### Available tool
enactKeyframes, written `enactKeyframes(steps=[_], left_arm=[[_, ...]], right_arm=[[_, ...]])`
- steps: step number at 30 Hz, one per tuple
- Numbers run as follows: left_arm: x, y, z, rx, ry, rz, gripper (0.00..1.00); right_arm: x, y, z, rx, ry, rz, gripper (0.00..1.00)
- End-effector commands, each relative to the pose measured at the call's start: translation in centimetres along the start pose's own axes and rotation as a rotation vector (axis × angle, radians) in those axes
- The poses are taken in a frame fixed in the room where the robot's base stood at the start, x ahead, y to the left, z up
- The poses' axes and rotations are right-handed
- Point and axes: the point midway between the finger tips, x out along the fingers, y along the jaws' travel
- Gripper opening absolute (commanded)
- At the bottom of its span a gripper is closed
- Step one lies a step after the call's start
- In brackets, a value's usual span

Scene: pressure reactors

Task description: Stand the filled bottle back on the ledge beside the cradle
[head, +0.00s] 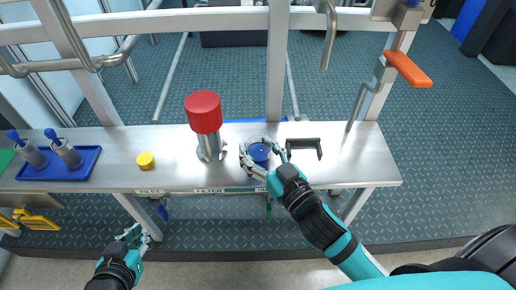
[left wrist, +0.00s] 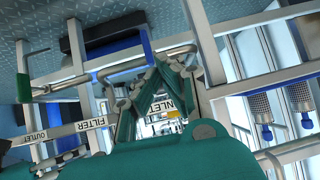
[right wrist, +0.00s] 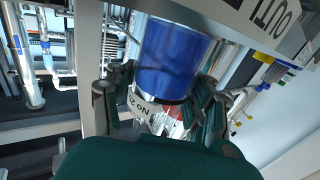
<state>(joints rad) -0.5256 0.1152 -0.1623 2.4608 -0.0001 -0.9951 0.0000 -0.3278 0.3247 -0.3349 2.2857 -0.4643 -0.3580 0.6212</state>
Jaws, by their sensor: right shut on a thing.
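The bottle, filled with deep blue, shows large in the right wrist view (right wrist: 168,62) and as a blue round top in the head view (head: 260,152). My right gripper (head: 262,156) is shut around it, one finger on each side. The bottle is over the front part of the steel ledge (head: 345,165); whether its base touches the ledge is hidden. A dark U-shaped bracket (head: 304,143), possibly the cradle, is just right of the bottle. My left gripper (head: 136,235) is empty in front of and below the ledge, its fingertips seemingly together.
A metal cylinder with a red cap (head: 203,112) stands left of the bottle. A yellow cap (head: 145,160) and a blue tray (head: 62,168) with two blue-topped containers lie farther left. An orange lever (head: 408,68) and frame posts are behind. The ledge's right end is clear.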

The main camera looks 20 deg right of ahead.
Motion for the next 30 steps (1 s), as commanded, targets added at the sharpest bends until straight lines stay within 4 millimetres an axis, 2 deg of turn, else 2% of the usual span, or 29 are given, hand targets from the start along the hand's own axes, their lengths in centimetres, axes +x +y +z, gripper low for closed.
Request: enactKeyframes(steps=[2,3,9,20,23,30], left_arm=[[0.1,0.0,-0.2,0.0,0.013,0.001,0.0],[0.1,0.0,-0.3,0.0,0.015,0.001,0.0],[0.1,0.0,-0.3,0.0,0.013,0.0,0.0],[0.0,0.0,0.0,0.0,-0.001,0.0,0.0],[0.0,0.0,0.3,0.0,-0.017,0.0,0.0],[-0.2,-0.1,0.9,-0.001,-0.051,-0.003,0.0]], right_arm=[[0.0,0.0,0.1,0.0,0.001,0.0,0.1],[0.0,0.0,0.2,0.0,-0.001,0.0,0.53],[0.0,0.0,0.1,0.0,-0.001,0.0,0.77],[-0.2,0.0,0.0,0.001,-0.002,0.0,0.77],[-1.4,0.0,0.1,0.002,-0.003,0.001,0.77],[-6.2,0.0,0.1,0.003,-0.006,0.002,0.77]])
